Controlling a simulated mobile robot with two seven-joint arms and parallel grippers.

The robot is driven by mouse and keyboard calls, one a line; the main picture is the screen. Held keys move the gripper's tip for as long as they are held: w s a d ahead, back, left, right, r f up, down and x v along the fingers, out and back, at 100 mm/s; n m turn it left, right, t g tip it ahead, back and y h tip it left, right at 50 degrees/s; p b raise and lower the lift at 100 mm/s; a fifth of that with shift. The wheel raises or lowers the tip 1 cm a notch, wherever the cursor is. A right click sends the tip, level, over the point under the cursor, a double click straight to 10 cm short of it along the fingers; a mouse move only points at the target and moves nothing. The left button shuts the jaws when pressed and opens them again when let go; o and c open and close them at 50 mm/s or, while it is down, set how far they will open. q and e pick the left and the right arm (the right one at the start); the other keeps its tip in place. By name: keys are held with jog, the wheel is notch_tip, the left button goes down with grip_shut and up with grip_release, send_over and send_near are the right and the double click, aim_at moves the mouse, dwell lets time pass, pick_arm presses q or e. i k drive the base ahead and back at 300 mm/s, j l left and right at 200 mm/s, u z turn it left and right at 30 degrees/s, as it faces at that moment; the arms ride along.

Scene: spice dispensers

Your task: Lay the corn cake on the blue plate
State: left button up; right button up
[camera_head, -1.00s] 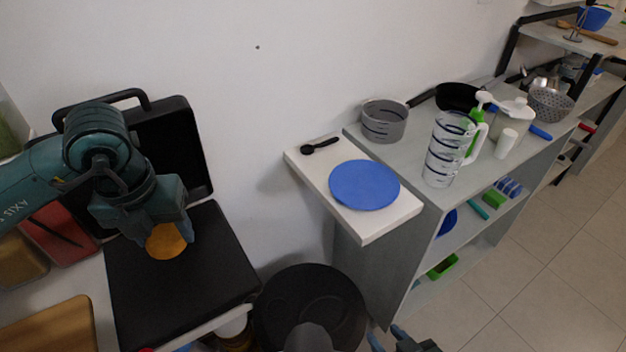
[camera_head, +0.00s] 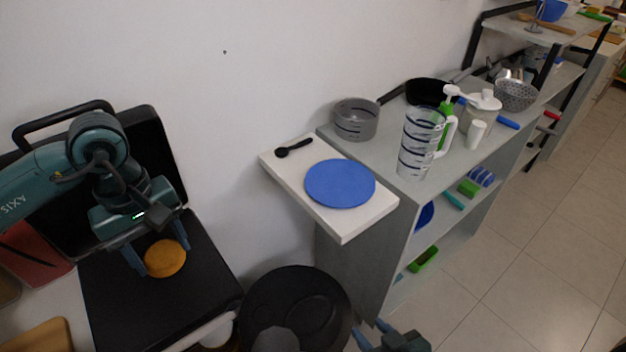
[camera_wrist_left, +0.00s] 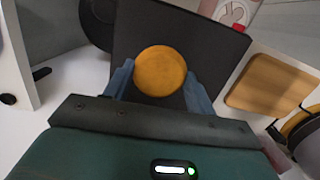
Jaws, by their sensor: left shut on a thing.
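The corn cake (camera_head: 165,258) is a round orange-brown disc over the black open griddle (camera_head: 150,305) at the left. My left gripper (camera_head: 158,252) is shut on it, one blue finger on either side. In the left wrist view the corn cake (camera_wrist_left: 160,71) sits between the fingertips; whether it clears the griddle surface is hard to tell. The blue plate (camera_head: 340,183) lies flat and empty on a white board to the right, well apart from the left gripper. My right gripper (camera_head: 370,333) shows at the bottom edge, fingers apart and empty.
A black spoon (camera_head: 294,148) lies on the white board (camera_head: 343,227) behind the plate. A grey pot (camera_head: 356,119) and a clear measuring jug (camera_head: 418,145) stand on the shelf beside it. The griddle's raised lid (camera_head: 165,150) stands behind my left gripper. A wooden board (camera_wrist_left: 270,84) lies beside the griddle.

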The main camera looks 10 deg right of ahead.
aim_at(340, 181)
jog(key=k+l, duration=0.35)
jog(key=l, duration=0.5)
jog(key=k+l, duration=0.15)
jog(key=l, duration=0.15)
jog(key=i+l, duration=0.6)
jog(key=l, duration=0.25)
jog(key=i+l, duration=0.15)
jog(key=i, duration=0.2)
